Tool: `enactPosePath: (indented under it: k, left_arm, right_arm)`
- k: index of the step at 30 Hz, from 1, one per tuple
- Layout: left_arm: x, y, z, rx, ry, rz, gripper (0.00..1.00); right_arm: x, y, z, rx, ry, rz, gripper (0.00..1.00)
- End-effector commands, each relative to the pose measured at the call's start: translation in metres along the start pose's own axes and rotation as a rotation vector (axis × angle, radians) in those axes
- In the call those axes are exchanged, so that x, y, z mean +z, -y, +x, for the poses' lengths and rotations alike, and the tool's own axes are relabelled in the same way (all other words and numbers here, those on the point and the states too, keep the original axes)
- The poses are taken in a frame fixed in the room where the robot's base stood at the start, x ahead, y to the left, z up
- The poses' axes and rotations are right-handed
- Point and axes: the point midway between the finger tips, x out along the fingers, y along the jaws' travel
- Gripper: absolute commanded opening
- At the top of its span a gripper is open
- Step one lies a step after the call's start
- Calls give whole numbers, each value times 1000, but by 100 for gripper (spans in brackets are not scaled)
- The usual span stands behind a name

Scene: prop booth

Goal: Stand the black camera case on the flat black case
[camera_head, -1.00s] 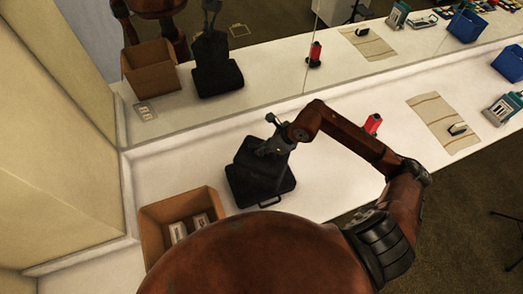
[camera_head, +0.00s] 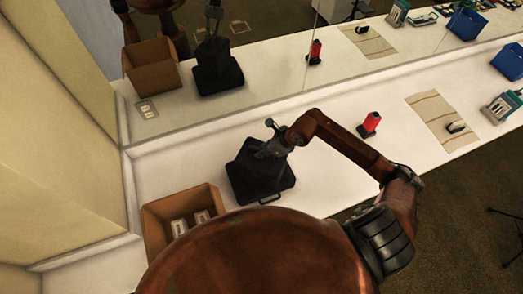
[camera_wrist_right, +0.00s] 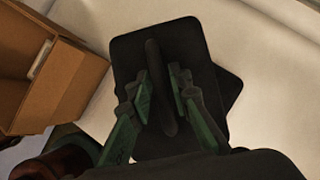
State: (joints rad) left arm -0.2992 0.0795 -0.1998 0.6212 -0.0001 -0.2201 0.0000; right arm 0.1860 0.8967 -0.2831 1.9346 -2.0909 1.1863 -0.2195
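The black camera case (camera_head: 254,163) stands upright on the flat black case (camera_head: 285,184) at the left end of the white counter. In the right wrist view the camera case (camera_wrist_right: 190,45) fills the middle, and a corner of the flat case (camera_wrist_right: 231,92) shows from under it, turned at an angle. My right gripper (camera_head: 266,151) is just above the camera case. In the right wrist view its green fingers (camera_wrist_right: 162,90) are apart on either side of the dark handle, with gaps showing. My left gripper is not in view.
An open cardboard box (camera_head: 153,222) with white-labelled items stands left of the cases. A red object (camera_head: 369,125), a striped cloth (camera_head: 438,115) and a blue bin (camera_head: 509,62) are to the right. A mirror runs along the back.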

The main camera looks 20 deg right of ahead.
Motion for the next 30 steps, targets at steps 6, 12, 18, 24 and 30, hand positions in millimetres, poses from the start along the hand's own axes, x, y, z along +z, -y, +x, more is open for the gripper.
enactPosePath:
  k: [6, 12, 18, 24, 30]
  left_arm:
    - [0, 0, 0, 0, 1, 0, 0]
    - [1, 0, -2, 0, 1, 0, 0]
    - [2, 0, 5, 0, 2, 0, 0]
    - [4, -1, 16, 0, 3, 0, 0]
    - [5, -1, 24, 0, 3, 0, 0]
  right_arm:
    - [0, 0, 0, 0, 0, 0, 28]
    - [1, 0, -1, 0, 0, 0, 28]
    - [0, 2, -22, -4, -1, -3, 28]
    - [-1, 1, -65, -5, -2, -4, 28]
    - [-1, 1, -101, -3, -3, -1, 28]
